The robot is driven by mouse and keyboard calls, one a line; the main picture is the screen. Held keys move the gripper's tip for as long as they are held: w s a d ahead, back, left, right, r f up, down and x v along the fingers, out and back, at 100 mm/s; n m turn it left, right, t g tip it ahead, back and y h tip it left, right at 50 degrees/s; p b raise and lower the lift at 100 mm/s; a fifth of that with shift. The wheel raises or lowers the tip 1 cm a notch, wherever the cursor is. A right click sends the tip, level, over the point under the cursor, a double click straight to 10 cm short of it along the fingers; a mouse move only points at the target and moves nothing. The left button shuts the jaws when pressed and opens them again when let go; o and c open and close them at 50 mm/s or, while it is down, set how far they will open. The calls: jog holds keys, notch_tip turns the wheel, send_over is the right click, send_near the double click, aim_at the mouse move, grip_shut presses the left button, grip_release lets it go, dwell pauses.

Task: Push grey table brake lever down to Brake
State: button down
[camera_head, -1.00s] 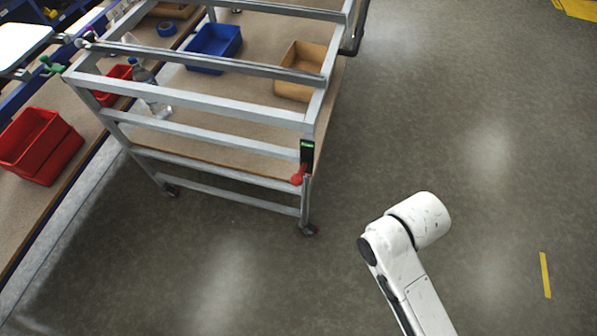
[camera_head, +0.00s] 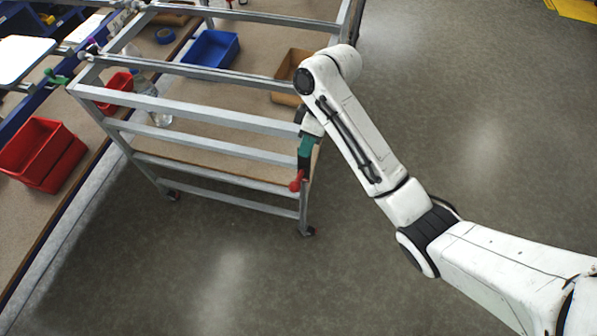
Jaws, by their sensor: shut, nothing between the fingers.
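The grey metal table (camera_head: 226,119) stands at left centre with its near right leg toward me. The brake lever's red knob (camera_head: 297,185) shows beside that leg, low, under the dark brake plate. My gripper (camera_head: 304,163) is at that corner, over the plate and just above the knob, its teal and dark parts covering most of the plate. It appears shut with nothing in it. Whether it touches the lever, I cannot tell. The plate's label and most of the lever are hidden.
A blue bin (camera_head: 212,50) and a tan bin (camera_head: 284,92) sit on the table's lower shelf, partly behind the rails and my arm. Red bins (camera_head: 42,153) stand on the bench at left. The floor (camera_head: 480,130) is clear on the right.

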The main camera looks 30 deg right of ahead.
jog(key=shift+w+d+r, duration=0.2)
jog(key=shift+d+r, duration=0.05)
jog(key=shift+d, duration=0.2)
jog(key=shift+w+d+r, duration=0.15)
jog(key=shift+d+r, duration=0.1)
jog(key=shift+d, duration=0.2)
jog(key=shift+a+f, duration=0.1)
jog(key=b, duration=0.3)
send_near(296, 183)
jog(key=x, duration=0.7)
jog(key=shift+f, duration=0.1)
